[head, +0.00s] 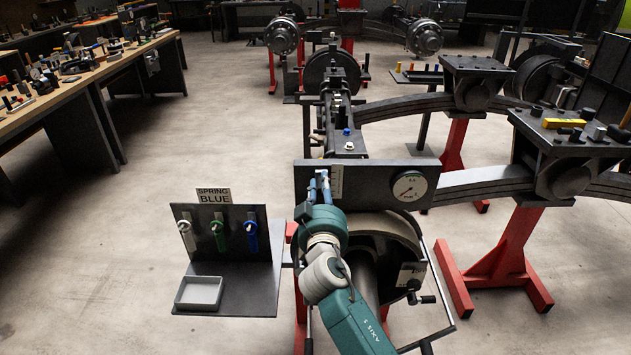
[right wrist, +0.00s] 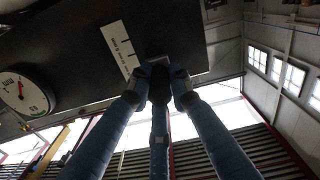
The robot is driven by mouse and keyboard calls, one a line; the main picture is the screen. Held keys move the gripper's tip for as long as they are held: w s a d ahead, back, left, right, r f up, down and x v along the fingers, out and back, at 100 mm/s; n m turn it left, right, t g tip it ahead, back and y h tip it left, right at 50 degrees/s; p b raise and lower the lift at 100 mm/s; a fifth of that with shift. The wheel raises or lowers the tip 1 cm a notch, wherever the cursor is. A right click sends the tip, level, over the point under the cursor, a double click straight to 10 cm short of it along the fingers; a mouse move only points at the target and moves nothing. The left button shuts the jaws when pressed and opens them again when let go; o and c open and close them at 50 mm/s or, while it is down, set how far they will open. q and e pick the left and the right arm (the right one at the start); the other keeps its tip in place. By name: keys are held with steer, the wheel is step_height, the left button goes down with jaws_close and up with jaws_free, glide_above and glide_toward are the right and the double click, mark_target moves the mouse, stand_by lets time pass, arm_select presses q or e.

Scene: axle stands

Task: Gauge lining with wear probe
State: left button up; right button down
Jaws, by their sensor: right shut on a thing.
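My right gripper (head: 320,182) is at the lower left face of a dark panel (head: 360,176), beside a white scale strip (head: 337,180). In the right wrist view its blue fingers (right wrist: 158,88) are shut on a small dark piece (right wrist: 159,78), which I take to be the wear probe. Its top meets or nearly meets the panel's edge, just right of the scale strip (right wrist: 119,48). The fingers hide most of it. A round dial (head: 409,187) with a red needle sits on the panel's right. Below is a brake drum (head: 388,228), partly hidden by my right arm. My left gripper is out of view.
A dark stand with a "SPRING BLUE" sign (head: 213,196) holds white, green (head: 219,236) and blue (head: 251,236) handled tools and a grey tray (head: 199,292). Red axle stands (head: 497,262) stand right. A cluttered workbench (head: 85,75) is at left. The floor between is clear.

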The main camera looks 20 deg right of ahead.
steer(key=shift+f+b, duration=0.75)
steer(key=shift+f, duration=0.05)
steer(key=c, duration=1.6)
jaws_free()
steer(key=shift+s, duration=0.1)
steer(key=shift+b+v, duration=0.45)
steer(key=shift+v, duration=4)
steer(key=shift+r, duration=0.1)
